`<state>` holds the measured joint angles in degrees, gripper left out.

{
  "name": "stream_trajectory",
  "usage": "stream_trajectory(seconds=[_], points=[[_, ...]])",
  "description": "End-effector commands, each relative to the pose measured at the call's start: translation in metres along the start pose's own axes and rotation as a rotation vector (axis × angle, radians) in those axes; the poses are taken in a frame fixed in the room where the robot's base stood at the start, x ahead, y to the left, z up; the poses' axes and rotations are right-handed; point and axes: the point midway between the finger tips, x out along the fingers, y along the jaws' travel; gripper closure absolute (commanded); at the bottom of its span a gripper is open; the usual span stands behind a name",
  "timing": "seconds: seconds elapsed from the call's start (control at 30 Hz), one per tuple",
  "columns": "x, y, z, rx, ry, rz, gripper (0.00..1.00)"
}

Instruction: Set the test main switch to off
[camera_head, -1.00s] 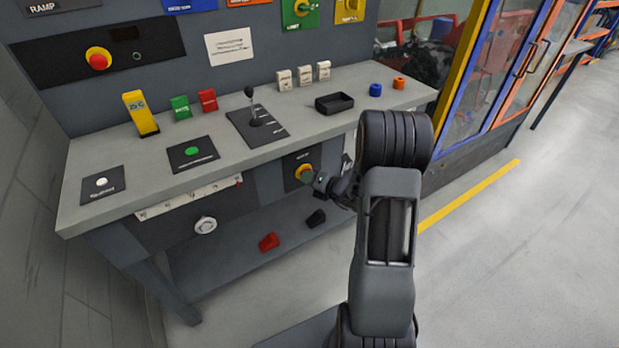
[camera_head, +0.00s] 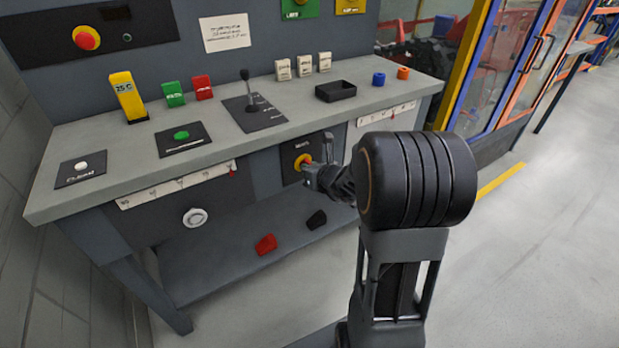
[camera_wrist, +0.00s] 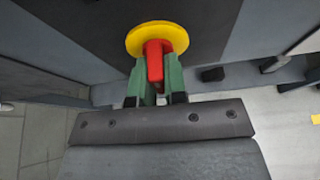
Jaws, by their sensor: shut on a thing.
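The main switch is a red handle (camera_wrist: 154,62) on a round yellow plate (camera_wrist: 176,36), set on a dark panel under the bench top. In the head view the yellow plate (camera_head: 302,160) shows just left of my gripper. My gripper (camera_wrist: 154,82) has its green fingers on both sides of the red handle and is shut on it. In the wrist view the handle points down toward my gripper. In the head view my gripper (camera_head: 310,172) reaches the switch from the right and hides most of the handle. The switch's label is too small to read.
The bench top (camera_head: 330,120) above carries a lever (camera_head: 247,90), a black tray (camera_head: 335,91) and several coloured blocks. A red block (camera_head: 265,244) and a black block (camera_head: 316,219) lie on the lower shelf. The floor to the right is clear.

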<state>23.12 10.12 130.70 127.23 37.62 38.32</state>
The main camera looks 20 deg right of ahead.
Motion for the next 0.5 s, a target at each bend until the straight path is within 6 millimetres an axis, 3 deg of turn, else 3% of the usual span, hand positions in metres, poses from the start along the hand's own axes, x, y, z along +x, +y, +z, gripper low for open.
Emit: stream_trajectory(seconds=[0.5], points=[[0.0, -0.0002, -0.0005, -0.082, 0.003, -0.034, 1.0]])
